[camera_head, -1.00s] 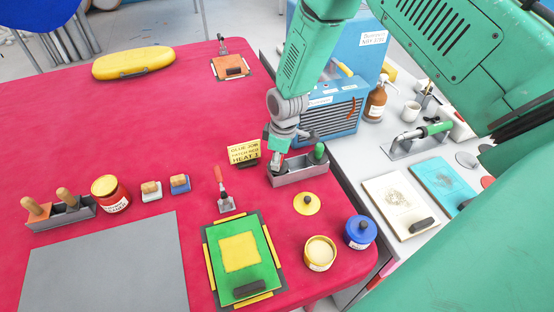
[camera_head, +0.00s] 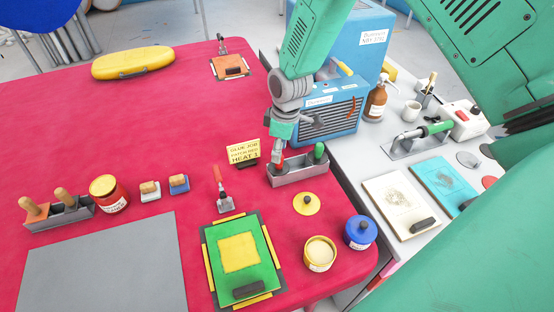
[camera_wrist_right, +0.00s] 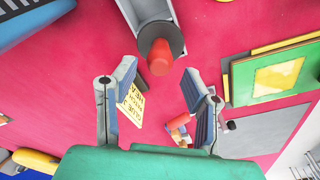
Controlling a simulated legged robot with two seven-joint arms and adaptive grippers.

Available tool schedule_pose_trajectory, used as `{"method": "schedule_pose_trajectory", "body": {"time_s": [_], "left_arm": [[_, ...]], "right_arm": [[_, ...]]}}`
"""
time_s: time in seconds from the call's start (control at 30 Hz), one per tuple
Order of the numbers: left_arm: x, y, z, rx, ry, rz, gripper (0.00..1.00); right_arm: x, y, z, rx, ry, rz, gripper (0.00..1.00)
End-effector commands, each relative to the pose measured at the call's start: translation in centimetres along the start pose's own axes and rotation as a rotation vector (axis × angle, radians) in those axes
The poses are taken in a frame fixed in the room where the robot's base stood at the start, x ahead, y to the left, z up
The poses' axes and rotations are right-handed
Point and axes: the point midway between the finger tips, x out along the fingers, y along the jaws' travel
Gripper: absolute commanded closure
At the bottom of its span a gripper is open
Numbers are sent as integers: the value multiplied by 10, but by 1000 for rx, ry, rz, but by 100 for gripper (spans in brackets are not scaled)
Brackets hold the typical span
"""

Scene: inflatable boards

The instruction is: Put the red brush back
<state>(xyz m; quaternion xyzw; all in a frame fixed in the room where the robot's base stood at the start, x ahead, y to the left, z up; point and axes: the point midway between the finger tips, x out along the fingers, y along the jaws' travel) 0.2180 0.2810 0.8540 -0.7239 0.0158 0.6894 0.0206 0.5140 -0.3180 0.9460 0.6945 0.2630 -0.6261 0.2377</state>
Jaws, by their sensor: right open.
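The red brush shows in the right wrist view as a rounded red handle (camera_wrist_right: 160,58) standing at one end of the grey tray (camera_wrist_right: 146,8). In the head view its red part (camera_head: 275,169) shows at the left end of the same tray (camera_head: 300,176), partly hidden by my right gripper. A green-handled brush (camera_head: 319,150) stands at the tray's right end. My right gripper (camera_head: 281,152) is open above the tray's left end. In the wrist view the red handle lies just beyond its two spread fingertips (camera_wrist_right: 158,74), apart from them. My left gripper is not in view.
A yellow note card (camera_head: 243,151) stands left of the tray. A red-handled clamp (camera_head: 222,196), a green-and-yellow board (camera_head: 240,262) and a yellow lid (camera_head: 306,203) lie nearer. A blue slatted machine (camera_head: 330,115) stands behind. Open red tabletop (camera_head: 150,115) lies to the left.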

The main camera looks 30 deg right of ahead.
Motion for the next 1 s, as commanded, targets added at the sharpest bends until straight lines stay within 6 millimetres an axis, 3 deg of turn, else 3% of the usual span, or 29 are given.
{"method": "schedule_pose_trajectory", "body": {"time_s": [0.2, 0.4, 1.0], "left_arm": [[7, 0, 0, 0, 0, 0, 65], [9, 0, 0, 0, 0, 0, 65], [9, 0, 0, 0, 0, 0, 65]], "right_arm": [[-47, 1, -1, 1, 2, 2, 60], [-70, 1, 0, 1, 0, 0, 60], [-75, 0, 0, 1, -1, -1, 60]]}}
